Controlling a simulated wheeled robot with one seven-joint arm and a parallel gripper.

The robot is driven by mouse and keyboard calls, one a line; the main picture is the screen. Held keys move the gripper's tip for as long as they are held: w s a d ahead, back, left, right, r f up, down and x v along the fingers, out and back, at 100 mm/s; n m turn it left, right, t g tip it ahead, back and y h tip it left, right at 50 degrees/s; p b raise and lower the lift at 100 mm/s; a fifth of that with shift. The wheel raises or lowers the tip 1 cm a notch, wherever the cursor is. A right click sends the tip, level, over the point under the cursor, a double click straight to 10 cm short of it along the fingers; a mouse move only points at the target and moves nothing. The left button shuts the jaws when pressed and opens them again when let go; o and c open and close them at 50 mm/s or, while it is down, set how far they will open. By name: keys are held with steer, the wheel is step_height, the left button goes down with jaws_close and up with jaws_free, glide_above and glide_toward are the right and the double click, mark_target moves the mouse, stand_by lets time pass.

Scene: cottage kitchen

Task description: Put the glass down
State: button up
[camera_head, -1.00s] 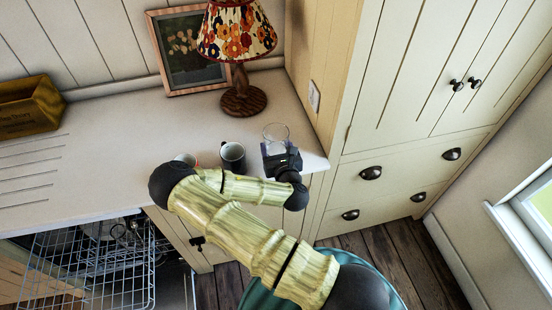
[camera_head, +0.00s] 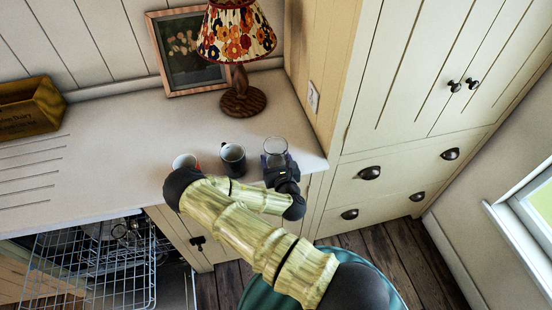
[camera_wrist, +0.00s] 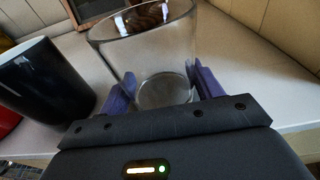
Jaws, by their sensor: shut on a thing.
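The clear glass (camera_head: 276,147) is upright at the right end of the white counter (camera_head: 110,165). In the wrist view the glass (camera_wrist: 150,55) stands between the two purple fingers of my gripper (camera_wrist: 162,88), which is shut on it. Its base appears at or very near the counter surface; I cannot tell whether it touches. In the head view my gripper (camera_head: 275,160) reaches over the counter's front edge and hides the lower part of the glass.
A dark mug (camera_head: 232,160) stands just left of the glass, and a red-and-white cup (camera_head: 185,161) is farther left, partly behind my arm. A lamp (camera_head: 243,100) and a framed picture (camera_head: 188,50) stand behind. A tall cupboard (camera_head: 330,110) bounds the right. The dishwasher rack (camera_head: 90,270) is pulled out below.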

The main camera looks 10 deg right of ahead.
steer(key=shift+f, duration=0.1)
steer(key=o, duration=0.8)
steer(key=shift+f, duration=0.1)
steer(key=o, duration=0.5)
steer(key=shift+c, duration=0.2)
steer(key=shift+r, duration=0.3)
steer(key=s+r+p, duration=0.1)
steer(key=s, duration=1.1)
steer(key=shift+r, duration=0.3)
